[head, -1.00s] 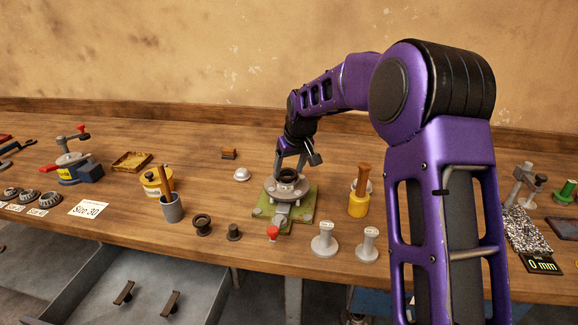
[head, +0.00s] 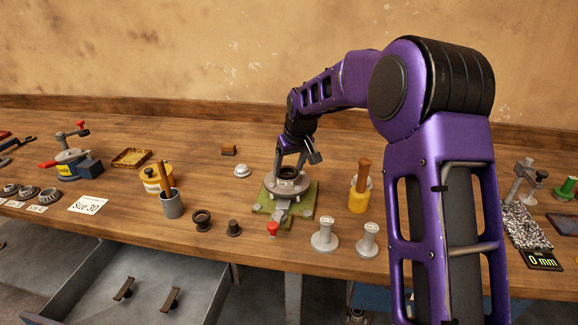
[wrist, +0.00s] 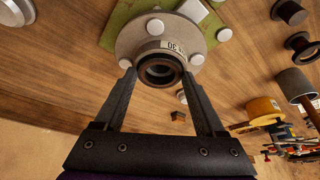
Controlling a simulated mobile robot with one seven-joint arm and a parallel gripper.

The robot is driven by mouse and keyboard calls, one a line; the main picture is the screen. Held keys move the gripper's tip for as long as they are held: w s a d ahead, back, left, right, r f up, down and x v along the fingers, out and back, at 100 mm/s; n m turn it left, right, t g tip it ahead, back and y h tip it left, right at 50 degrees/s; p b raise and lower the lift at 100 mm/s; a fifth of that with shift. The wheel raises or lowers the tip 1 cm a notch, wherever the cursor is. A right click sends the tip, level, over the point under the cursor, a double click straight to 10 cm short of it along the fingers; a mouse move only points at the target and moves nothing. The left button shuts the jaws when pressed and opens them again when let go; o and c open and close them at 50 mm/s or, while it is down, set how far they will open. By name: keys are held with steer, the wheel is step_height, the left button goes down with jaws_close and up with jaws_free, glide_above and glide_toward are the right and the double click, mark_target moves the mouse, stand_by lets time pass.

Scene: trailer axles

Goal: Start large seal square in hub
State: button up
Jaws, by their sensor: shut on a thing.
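The hub (head: 287,186) is a grey flanged disc on a green plate (head: 262,208) at the middle of the bench; the wrist view also shows it, marked "30" (wrist: 172,48). My gripper (head: 290,170) points down over the hub. Its fingers are shut on a black ring, the large seal (wrist: 160,70). In the wrist view, the seal lies over the hub's centre and looks roughly in line with the bore. I cannot tell whether it touches the hub or is level with it. The bore behind the seal is hidden.
Two grey drivers (head: 325,236) stand at the front edge, right of a red-knobbed handle (head: 272,228). A yellow pot (head: 359,200) is right of the hub. A grey cup (head: 172,205), a black ring (head: 202,220) and a black plug (head: 234,228) are left. An open drawer (head: 150,290) juts out below.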

steer(key=shift+f, duration=0.1)
steer(key=o, duration=1.3)
